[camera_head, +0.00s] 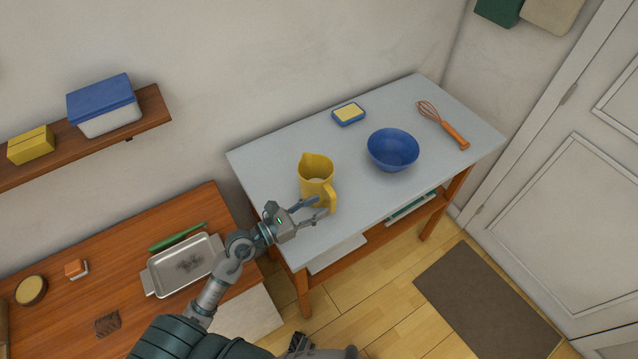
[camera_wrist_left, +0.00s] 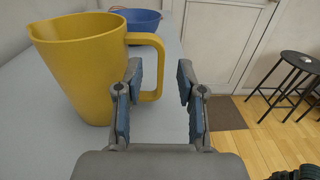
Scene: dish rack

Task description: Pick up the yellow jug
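The yellow jug (camera_head: 316,173) stands upright on the grey-topped table (camera_head: 270,165), near its left front part. Its handle points toward the front right. In the left wrist view the jug (camera_wrist_left: 84,70) fills the left side, with its handle (camera_wrist_left: 158,68) reaching toward my fingers. My left gripper (camera_head: 322,207) is open beside the handle; in the wrist view its fingers (camera_wrist_left: 160,105) are spread apart, with the left finger close to the handle. I cannot tell whether it touches. Nothing is held. My right gripper is not in view.
A blue bowl (camera_head: 393,150), a sponge in a blue dish (camera_head: 348,114) and a whisk (camera_head: 445,126) stand farther right on the table. A wooden counter (camera_head: 110,275) with a metal tray (camera_head: 183,265) is at the left. A stool (camera_wrist_left: 300,62) shows in the wrist view.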

